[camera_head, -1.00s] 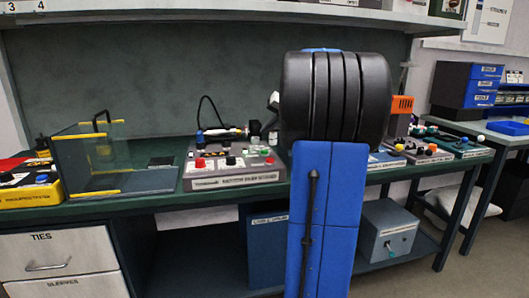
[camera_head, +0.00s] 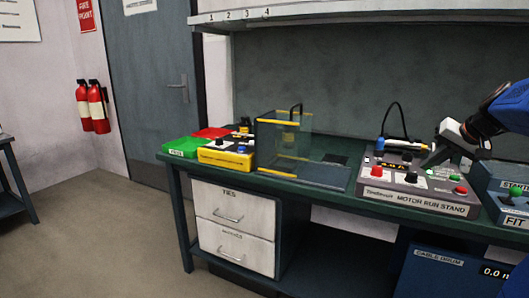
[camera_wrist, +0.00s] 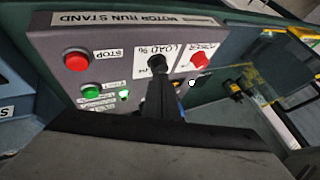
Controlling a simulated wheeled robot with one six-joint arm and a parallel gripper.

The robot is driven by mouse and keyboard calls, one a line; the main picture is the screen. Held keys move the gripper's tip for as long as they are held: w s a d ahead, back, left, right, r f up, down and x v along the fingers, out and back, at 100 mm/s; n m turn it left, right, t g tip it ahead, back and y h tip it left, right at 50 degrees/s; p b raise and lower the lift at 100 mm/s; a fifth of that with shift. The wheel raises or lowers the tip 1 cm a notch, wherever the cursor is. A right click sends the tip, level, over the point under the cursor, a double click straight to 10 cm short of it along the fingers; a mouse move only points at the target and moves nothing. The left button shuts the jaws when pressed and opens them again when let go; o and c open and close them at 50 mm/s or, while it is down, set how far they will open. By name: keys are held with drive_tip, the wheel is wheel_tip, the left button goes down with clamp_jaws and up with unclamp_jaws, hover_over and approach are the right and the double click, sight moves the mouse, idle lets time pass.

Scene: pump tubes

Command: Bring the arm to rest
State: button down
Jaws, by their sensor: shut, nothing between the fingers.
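My gripper (camera_head: 433,161) is shut and empty at the right of the head view, just over the grey motor run stand (camera_head: 418,193). In the wrist view its dark closed fingers (camera_wrist: 160,90) point toward the stand's panel (camera_wrist: 130,42), in line with the black load knob (camera_wrist: 157,63). I cannot tell whether the fingertips touch the panel. My blue and black arm reaches in from the right edge of the head view.
A clear guard box with yellow edges (camera_head: 283,122) stands left of the motor stand on the green bench. A yellow-fronted unit (camera_head: 226,159) and a green bin (camera_head: 187,147) sit farther left. A shelf (camera_head: 330,15) overhangs the bench. Floor at the left is clear.

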drive_tip(key=s+a+f+n+g, duration=0.1)
drive_tip(key=s+a+f, duration=0.15)
drive_tip(key=a, duration=0.35)
drive_tip(key=s+a+f+n, duration=0.1)
drive_tip(key=s+a, duration=0.2)
drive_tip(key=a, duration=0.3)
drive_tip(key=s+a+f+n+g, duration=0.1)
drive_tip(key=s+a+f+n, duration=0.1)
drive_tip(key=s+a+f, duration=0.5)
drive_tip(key=s+a+f+n+h, duration=0.1)
drive_tip(key=s+a+f+n, duration=0.1)
drive_tip(key=s+a+f, duration=0.6)
drive_tip(key=s, duration=0.6)
drive_tip(key=shift+f+n+g, duration=0.2)
drive_tip(key=shift+n+g, duration=0.1)
drive_tip(key=shift+g, duration=0.1)
